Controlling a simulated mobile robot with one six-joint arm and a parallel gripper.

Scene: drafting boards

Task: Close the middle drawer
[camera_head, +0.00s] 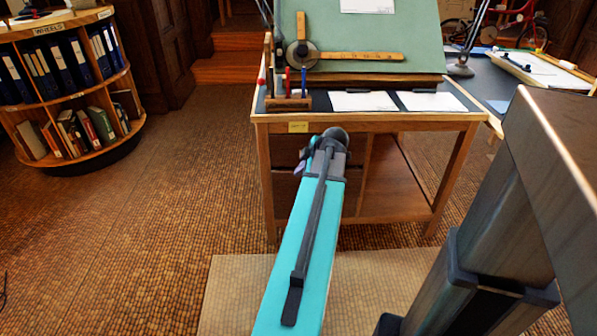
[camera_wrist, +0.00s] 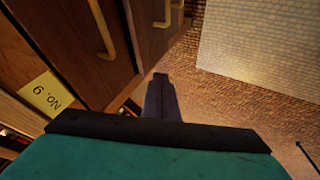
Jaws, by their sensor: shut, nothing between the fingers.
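The drawing desk (camera_head: 290,118) has a stack of dark wooden drawers under its left side, partly hidden behind my arm in the head view. In the wrist view two drawer fronts show, an upper one (camera_wrist: 50,45) with a brass handle (camera_wrist: 101,30) and the one below it (camera_wrist: 150,40) with another brass handle (camera_wrist: 168,14). I cannot tell how far either front stands out. My gripper (camera_wrist: 160,78) is shut and empty, beside the drawer fronts near their side edges. In the head view my gripper (camera_head: 299,168) is small and partly hidden by my wrist.
A pale mat (camera_head: 235,285) lies on the floor in front of the desk. A round bookcase (camera_head: 75,95) stands at the left. The floor between bookcase and desk is clear.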

